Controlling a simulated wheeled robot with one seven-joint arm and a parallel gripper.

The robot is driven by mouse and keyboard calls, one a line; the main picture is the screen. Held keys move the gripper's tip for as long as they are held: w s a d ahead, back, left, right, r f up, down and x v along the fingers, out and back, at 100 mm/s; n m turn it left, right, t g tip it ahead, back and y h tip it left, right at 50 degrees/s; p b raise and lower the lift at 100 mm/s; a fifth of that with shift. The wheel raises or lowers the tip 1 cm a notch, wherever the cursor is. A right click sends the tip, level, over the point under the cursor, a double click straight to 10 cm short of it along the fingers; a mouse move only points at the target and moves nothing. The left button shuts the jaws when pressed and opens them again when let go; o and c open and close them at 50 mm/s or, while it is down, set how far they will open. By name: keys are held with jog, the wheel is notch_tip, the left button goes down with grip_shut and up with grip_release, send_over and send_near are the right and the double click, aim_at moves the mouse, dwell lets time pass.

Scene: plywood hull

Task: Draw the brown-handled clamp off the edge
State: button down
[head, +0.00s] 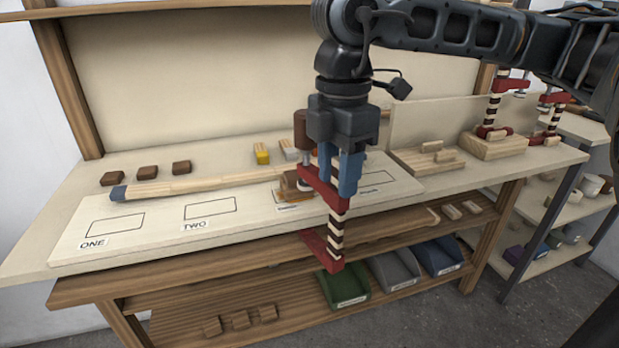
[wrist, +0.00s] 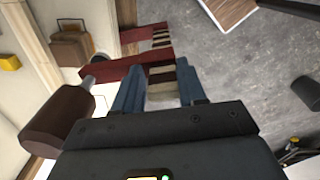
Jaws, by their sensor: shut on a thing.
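The brown-handled clamp (head: 322,248) is upright at the bench's front edge in the head view. It has red jaws, a bar striped dark and pale, and a brown handle, which fills the left of the wrist view (wrist: 58,120). The upper jaw reaches over the bench top beside a brown block (head: 291,184); the lower jaw hangs below the top's level. I cannot tell whether the jaws still touch anything. My gripper (head: 343,184) points down with blue fingers shut on the striped bar, which shows between them in the wrist view (wrist: 160,90).
A pale board (head: 150,222) with outlined boxes marked ONE and TWO lies on the bench (head: 35,255). Below are a green bin (head: 343,287), a grey bin and a blue bin. Other red clamps (head: 490,115) stand at the right.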

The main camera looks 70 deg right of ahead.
jog(key=shift+s+a+b, duration=0.5)
jog(key=shift+s+a, duration=0.45)
jog(key=shift+a, duration=0.15)
jog(key=shift+b, duration=0.55)
jog(key=shift+r, duration=0.15)
notch_tip(320, 180, up, 17)
jog(key=p, duration=0.7)
jog(key=shift+p, duration=0.35)
dwell(0.6)
